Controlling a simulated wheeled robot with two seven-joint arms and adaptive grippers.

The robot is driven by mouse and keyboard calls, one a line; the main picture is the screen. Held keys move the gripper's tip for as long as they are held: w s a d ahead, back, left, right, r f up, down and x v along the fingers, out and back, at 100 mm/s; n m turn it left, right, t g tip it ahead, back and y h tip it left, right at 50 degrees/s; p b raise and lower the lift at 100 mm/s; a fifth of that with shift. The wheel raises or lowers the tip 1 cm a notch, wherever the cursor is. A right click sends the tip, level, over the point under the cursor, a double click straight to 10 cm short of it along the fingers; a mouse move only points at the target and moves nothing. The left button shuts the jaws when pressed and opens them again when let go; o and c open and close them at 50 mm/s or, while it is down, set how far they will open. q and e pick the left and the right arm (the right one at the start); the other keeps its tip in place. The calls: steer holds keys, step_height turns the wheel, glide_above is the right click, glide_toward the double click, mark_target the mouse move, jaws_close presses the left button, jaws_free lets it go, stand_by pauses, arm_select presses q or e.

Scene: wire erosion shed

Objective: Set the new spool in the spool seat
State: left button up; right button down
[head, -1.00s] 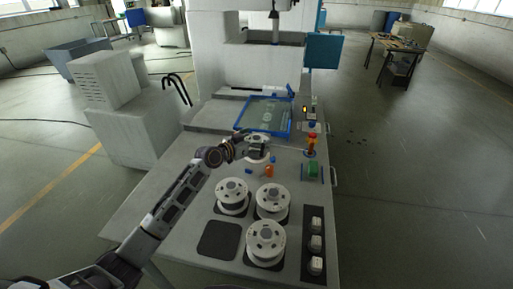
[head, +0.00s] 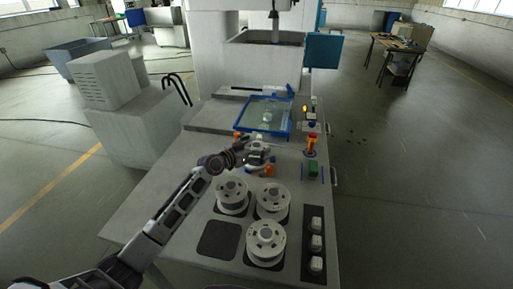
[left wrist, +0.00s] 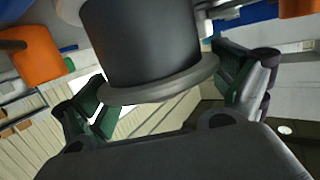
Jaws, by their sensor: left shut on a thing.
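My left gripper (head: 248,158) is shut on a spool (head: 259,148) near the middle of the bench. In the left wrist view, the spool (left wrist: 155,45) has a dark wound body and a grey lower flange, with a green-padded finger on either side. An orange part (head: 238,135) and another orange part (head: 269,170) lie on either side of the held spool, with small blue parts near it. The spool and gripper hide the surface beneath, so I cannot tell whether the spool touches the seat. My right gripper is not in view.
Three white spools (head: 232,193) (head: 272,199) (head: 266,240) stand on dark pads at the bench front, beside an empty dark pad (head: 219,240). A blue-framed panel (head: 264,116) lies behind. A red-orange knob (head: 311,141) and a green block (head: 313,168) are at right.

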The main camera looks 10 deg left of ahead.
arm_select(q)
steer(key=o, duration=1.4)
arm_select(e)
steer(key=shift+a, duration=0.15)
arm_select(q)
steer(key=shift+s, duration=0.15)
steer(key=shift+v, duration=1.05)
steer(key=b+v, duration=0.1)
steer(key=v, duration=0.8)
steer(key=shift+s+a+r, duration=0.15)
steer(key=shift+s+a, duration=0.1)
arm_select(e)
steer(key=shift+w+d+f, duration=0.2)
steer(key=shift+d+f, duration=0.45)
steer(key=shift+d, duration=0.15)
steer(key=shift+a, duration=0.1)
